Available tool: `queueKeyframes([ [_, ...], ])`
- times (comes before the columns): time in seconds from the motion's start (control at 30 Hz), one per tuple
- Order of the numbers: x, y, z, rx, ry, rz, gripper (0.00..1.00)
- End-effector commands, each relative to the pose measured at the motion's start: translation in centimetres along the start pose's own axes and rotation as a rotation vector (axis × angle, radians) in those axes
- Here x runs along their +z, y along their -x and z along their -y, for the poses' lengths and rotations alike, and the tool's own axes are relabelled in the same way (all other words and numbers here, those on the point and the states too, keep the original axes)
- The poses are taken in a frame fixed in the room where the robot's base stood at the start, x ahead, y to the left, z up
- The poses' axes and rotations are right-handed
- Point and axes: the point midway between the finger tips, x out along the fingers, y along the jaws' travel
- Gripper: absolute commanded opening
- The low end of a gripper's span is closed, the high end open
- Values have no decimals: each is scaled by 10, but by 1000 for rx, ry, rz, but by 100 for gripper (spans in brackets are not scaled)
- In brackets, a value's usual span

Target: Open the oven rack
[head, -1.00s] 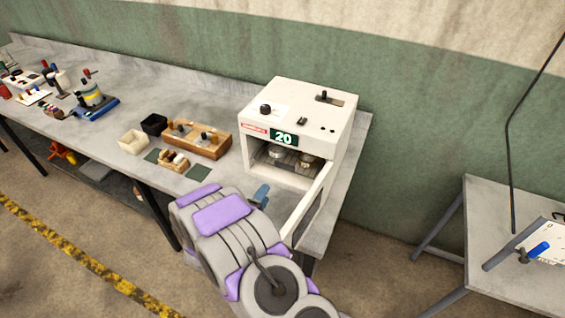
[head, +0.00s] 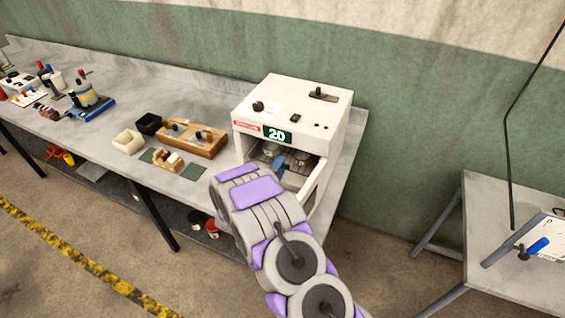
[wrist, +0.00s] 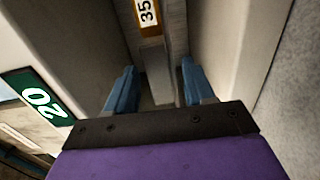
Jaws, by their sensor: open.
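The white oven (head: 293,118) stands on the bench, its green "20" panel (head: 278,136) on the front. The panel also shows sideways in the wrist view (wrist: 40,101). The oven door (head: 316,190) hangs open on the right side. Inside, part of the rack (head: 262,160) shows, with round metal containers (head: 302,158) on it. My gripper (head: 279,168) is at the oven's opening, over the rack's front. In the wrist view its blue fingers (wrist: 158,88) are apart, with a grey upright piece and an orange "35" label (wrist: 148,12) beyond them. My arm hides the lower front; contact is unclear.
A wooden block with knobs (head: 193,139), a black box (head: 150,123), a white box (head: 129,142) and green mats (head: 194,172) lie left of the oven. A second table (head: 515,235) stands at the right. The floor between is clear.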

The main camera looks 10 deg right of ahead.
Motion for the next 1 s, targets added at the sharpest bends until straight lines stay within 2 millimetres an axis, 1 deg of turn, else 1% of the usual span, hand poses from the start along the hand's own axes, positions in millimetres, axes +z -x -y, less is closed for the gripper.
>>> queueKeyframes([
  [0.03,-1,-8,0,3,-1,2,53],
  [0.1,-2,-18,0,5,-1,2,53],
  [0.2,-3,-29,1,2,1,-1,53],
  [0.3,-3,-35,1,1,2,-1,53],
  [0.67,0,-41,0,0,0,-2,53],
  [1.0,-3,-39,-1,3,1,-3,21],
])
